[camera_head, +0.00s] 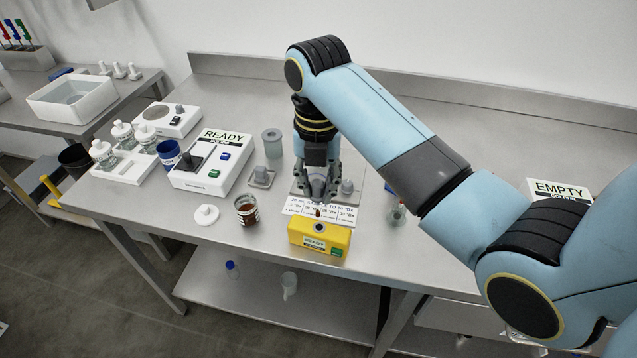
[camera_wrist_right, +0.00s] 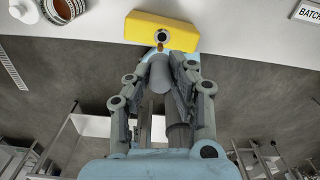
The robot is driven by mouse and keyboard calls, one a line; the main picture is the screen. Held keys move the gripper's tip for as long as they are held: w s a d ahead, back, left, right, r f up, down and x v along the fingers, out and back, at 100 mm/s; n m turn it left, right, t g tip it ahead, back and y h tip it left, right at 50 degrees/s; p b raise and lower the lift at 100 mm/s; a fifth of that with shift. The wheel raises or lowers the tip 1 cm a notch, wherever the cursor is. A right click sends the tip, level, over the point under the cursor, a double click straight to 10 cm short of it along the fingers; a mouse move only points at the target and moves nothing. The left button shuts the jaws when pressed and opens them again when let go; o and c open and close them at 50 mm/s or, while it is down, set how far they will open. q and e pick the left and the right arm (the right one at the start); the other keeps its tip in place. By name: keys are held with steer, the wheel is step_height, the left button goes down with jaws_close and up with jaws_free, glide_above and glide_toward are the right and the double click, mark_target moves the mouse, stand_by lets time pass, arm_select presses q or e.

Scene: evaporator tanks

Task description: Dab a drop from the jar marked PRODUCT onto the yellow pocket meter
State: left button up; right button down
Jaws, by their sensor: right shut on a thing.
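The jar (camera_wrist_right: 66,8) is partly cut off in the wrist view. My right gripper (camera_head: 318,190) points down, shut on a grey rod-like dabber (camera_wrist_right: 159,75). Its amber-brown tip is close to the meter's well; I cannot tell if they touch. My left gripper is not in view.
A white lid (camera_head: 206,214) lies left of the jar. Behind stand a white READY instrument (camera_head: 212,160), a grey cup (camera_head: 272,143) and a rack (camera_head: 125,165) of bottles. A small flask (camera_head: 397,214) stands right of the gripper. An EMPTY sign (camera_head: 560,190) is farther right.

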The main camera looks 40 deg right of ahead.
steer(key=shift+s+d+f, duration=0.1)
steer(key=shift+f, duration=1.55)
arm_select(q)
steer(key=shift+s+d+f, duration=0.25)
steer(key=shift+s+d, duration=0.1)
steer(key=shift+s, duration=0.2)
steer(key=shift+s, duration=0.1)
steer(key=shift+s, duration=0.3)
